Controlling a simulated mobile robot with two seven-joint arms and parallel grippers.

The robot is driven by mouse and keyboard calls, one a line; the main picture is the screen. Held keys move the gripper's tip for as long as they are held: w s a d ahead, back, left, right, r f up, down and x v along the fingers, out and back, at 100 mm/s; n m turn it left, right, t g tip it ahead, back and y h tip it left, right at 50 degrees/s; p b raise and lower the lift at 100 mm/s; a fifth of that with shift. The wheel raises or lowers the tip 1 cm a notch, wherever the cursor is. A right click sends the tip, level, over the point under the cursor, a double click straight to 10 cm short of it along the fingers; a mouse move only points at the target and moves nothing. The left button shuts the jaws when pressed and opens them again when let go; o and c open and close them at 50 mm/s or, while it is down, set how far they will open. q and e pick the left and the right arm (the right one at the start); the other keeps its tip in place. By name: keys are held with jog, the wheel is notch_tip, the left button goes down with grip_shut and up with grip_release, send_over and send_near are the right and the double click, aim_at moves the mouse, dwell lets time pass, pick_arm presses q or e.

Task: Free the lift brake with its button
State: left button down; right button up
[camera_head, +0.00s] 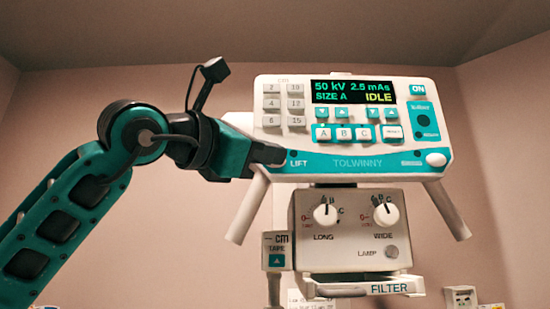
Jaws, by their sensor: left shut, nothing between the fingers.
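The white and teal control head (375,165) fills the right half of the head view, with the word LIFT on its lower left edge. My left gripper (276,155) comes in from the left, shut and empty. Its tips are at the panel's lower left corner, just left of the LIFT label. They cover the spot there, so a button beside the label is hidden. I cannot tell whether the tips touch the panel. A white oval button (436,159) shows at the lower right corner. My right gripper is not in view.
The display (351,92) reads IDLE. Below the panel hang a left handle (247,212), a right handle (447,210) and a box with two knobs (345,228). A tape unit (277,251) is left of the box. A wall unit (461,297) is at the lower right.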

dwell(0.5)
pick_arm(q)
jog(key=shift+s+b, duration=0.55)
jog(key=shift+s, duration=0.2)
jog(key=s+b, duration=0.2)
jog(key=s, duration=0.3)
jog(key=shift+b, duration=0.3)
dwell(0.7)
